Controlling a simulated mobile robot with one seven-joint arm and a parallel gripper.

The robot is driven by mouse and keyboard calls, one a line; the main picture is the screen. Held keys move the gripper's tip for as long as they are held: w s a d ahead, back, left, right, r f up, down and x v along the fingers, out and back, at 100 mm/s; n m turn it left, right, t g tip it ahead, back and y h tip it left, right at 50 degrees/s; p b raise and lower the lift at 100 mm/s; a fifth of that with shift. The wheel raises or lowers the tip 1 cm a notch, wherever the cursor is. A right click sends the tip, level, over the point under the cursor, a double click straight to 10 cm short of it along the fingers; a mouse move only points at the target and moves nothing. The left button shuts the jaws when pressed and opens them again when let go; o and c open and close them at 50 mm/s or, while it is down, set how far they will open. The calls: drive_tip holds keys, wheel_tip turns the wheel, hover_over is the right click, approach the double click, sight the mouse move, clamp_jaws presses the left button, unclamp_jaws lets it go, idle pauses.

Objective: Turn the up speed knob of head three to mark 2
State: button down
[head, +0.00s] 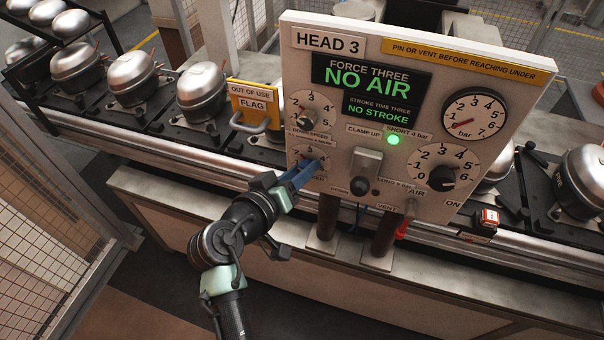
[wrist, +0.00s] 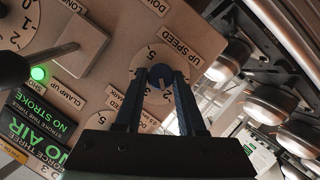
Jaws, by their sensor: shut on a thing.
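The tilted HEAD 3 panel (head: 345,42) has two small numbered dials on its left side. The upper one has the down speed knob (head: 308,116). My gripper (head: 319,166) is at the lower dial, its blue fingers covering much of it. In the wrist view, the up speed knob (wrist: 161,76) is round and blue, beside the UP SPEED label (wrist: 180,46). My gripper (wrist: 160,80) is shut on it, one finger on each side. A pale pointer line shows on the knob, but I cannot tell which mark it meets.
A clamp lever (head: 367,163), an air knob (head: 441,178) and a pressure gauge (head: 474,116) are on the same panel. A yellow out-of-use flag (head: 254,104) stands just left of it. Compressors (head: 203,91) line the conveyor behind. A mesh fence (head: 45,215) stands at left.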

drive_tip(key=shift+n+h+b, duration=0.3)
drive_tip(key=shift+n+b, duration=0.05)
drive_tip(key=shift+n, duration=0.25)
drive_tip(key=c, duration=0.5)
unclamp_jaws()
drive_tip(key=shift+a, duration=0.1)
drive_tip(key=b+v, duration=0.3)
drive_tip(key=v, duration=1)
drive_tip(key=shift+f, duration=0.1)
